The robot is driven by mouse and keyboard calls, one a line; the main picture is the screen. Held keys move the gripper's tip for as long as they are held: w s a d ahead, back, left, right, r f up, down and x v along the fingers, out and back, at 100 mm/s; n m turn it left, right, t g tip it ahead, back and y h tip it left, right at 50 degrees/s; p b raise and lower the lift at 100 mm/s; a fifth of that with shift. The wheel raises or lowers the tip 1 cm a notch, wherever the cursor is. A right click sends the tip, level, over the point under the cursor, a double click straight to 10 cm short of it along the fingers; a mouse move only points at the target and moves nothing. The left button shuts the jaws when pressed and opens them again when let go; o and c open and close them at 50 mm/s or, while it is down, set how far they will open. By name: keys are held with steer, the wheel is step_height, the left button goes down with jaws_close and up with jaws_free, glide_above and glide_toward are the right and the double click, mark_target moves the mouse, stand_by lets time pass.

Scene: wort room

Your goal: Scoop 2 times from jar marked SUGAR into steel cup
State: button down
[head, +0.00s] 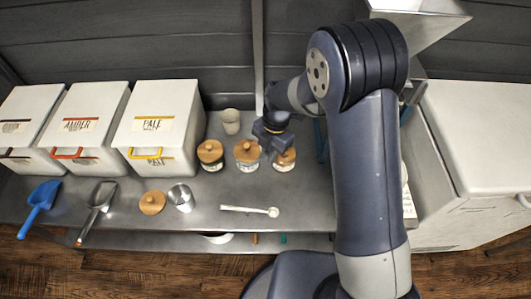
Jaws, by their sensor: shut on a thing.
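Three glass jars with round knobbed wooden lids stand in a row on the steel bench: the left jar (211,165), the middle jar (249,164) and the right jar (282,167). Their labels are too small to read, so I cannot tell which is SUGAR. My gripper (276,147) is at the right jar's wooden lid (285,158) and appears shut on it; the fingertips are partly hidden. The lid looks to be at the jar's top. The steel cup (182,198) stands upright near the front. A pale long-handled scoop (250,210) lies to its right.
A loose wooden lid (152,203) lies left of the cup. A cream cup (231,121) stands behind the jars. White bins (157,113) line the back left. A blue scoop (40,201) and a metal scoop (100,197) lie at the front left.

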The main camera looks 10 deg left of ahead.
steer(key=shift+w+d+f, duration=0.2)
steer(key=shift+w+f, duration=0.15)
steer(key=shift+f, duration=0.4)
steer(key=shift+f+t+b, duration=0.4)
steer(key=shift+f+b, duration=0.15)
steer(key=shift+b, duration=0.1)
steer(key=shift+s+a+r+t+h+b, duration=0.35)
steer(key=shift+s+t+h+b, duration=0.3)
steer(key=shift+t+b, duration=0.5)
steer(key=shift+s+a+r+t+h+b, duration=0.2)
steer(key=shift+s+a+t+h+b, duration=0.25)
steer(key=shift+s+t+b, duration=0.7)
steer(key=shift+s+a+r+t+h+b, duration=0.3)
steer(key=shift+t+h+b, duration=0.45)
steer(key=shift+b, duration=0.75)
steer(key=shift+s, duration=0.15)
